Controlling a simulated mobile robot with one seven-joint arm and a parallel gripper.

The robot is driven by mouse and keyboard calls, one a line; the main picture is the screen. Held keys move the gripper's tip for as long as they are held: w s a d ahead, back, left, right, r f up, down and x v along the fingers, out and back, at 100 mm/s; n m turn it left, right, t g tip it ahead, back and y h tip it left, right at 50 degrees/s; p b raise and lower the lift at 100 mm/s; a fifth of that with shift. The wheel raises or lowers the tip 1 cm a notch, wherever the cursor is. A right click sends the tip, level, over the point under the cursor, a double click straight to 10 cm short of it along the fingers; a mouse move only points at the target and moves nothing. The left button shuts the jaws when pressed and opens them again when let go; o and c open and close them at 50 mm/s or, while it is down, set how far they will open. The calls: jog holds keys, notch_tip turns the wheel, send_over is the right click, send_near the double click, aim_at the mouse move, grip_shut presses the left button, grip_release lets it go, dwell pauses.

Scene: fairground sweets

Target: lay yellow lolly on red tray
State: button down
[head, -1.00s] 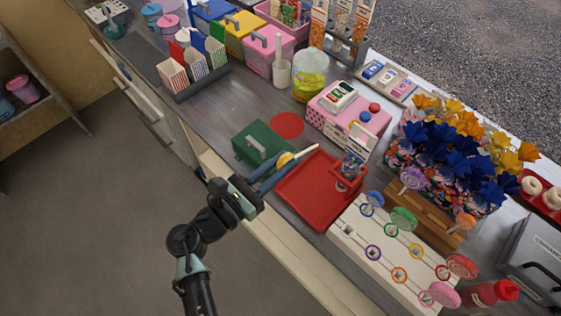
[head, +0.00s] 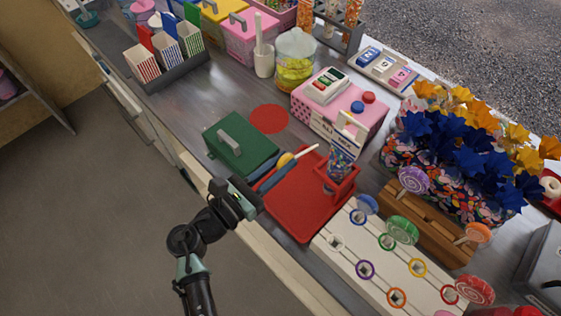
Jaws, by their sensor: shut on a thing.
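The yellow lolly (head: 286,160) is in my gripper (head: 284,169). The gripper's fingers are shut on it, and they hide part of it. Its pale stick points up and to the right in the picture. The red tray (head: 298,217) lies on the counter, just right of and below the gripper. The lolly shows at the tray's upper left edge. I cannot tell how high the lolly is above the counter.
A green box (head: 240,145) with a grey handle stands close left of the gripper. A cup of sweets (head: 343,160) stands in the tray's right corner section. A white lolly rack (head: 352,262) is beside the tray. The tray's main floor is bare.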

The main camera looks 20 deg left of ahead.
jog(key=shift+s+f, duration=0.1)
jog(key=shift+f, duration=0.2)
notch_tip(320, 180, down, 6)
jog(key=b, duration=0.7)
jog(key=c, duration=0.7)
grip_release()
jog(key=shift+c, duration=0.2)
jog(key=s+a+r+p, duration=0.2)
jog(key=s+r+p, duration=0.2)
jog(key=s+p, duration=0.3)
jog(key=shift+s+a, duration=0.2)
jog(key=shift+a, duration=0.2)
jog(key=shift+r, duration=0.15)
